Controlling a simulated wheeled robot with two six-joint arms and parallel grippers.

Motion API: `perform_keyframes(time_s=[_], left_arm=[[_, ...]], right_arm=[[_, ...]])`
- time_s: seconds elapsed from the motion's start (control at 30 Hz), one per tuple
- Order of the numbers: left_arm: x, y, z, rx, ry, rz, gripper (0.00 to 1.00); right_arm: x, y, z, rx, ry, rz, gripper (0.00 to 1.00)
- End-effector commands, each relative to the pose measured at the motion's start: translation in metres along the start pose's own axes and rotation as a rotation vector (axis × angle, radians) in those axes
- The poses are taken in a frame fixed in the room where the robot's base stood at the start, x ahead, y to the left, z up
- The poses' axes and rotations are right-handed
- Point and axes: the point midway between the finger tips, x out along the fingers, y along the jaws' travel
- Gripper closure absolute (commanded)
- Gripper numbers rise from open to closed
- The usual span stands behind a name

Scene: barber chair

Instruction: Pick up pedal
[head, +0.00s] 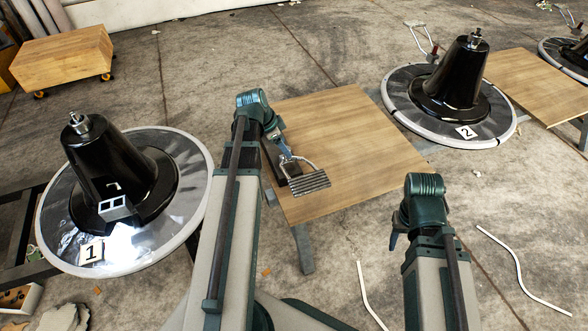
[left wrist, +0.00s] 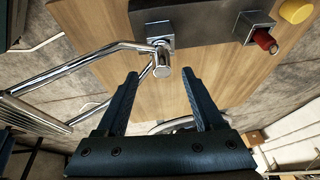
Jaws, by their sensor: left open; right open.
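The pedal (head: 308,183) is a grey ridged plate on a bent chrome tube, fixed to a dark block (head: 272,160) on a wooden board. In the left wrist view, its chrome tubes (left wrist: 85,62) come in from the left to a round chrome end at the dark block (left wrist: 200,30). My left gripper (head: 286,152) is above the tube beside the block. In the left wrist view, its two fingers (left wrist: 165,78) are open, with the chrome end showing between the tips. Nothing is gripped. My right gripper (head: 393,240) is open, right of the board, mostly hidden by its arm.
The wooden board (head: 375,145) is a tabletop with bare room right of the pedal. Black cones on round bases marked 1 (head: 50,225) and 2 (head: 400,88) stand either side. A wooden cart (head: 62,60) is far left. Bent white rods (head: 515,262) lie on the floor.

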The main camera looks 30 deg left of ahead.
Motion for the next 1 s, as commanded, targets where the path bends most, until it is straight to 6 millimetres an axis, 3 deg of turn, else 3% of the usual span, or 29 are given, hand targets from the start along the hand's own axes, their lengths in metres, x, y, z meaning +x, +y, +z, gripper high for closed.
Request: perform_keyframes(time_s=[0.43, 0.73, 0.77, 1.0], left_arm=[[0.049, -0.003, 0.006, 0.001, 0.000, 0.000, 0.31], [0.051, -0.003, 0.004, 0.000, 0.000, 0.000, 0.31], [0.051, -0.003, 0.004, 0.000, 0.000, 0.000, 0.32], [0.051, -0.003, 0.004, 0.000, 0.000, 0.000, 0.76]], right_arm=[[0.047, -0.005, -0.003, -0.007, 0.002, -0.001, 0.50], [0.048, -0.005, -0.003, -0.008, 0.003, -0.002, 0.50], [0.048, -0.005, -0.003, -0.008, 0.003, -0.002, 0.50], [0.048, -0.005, -0.003, -0.008, 0.002, -0.002, 0.50]])
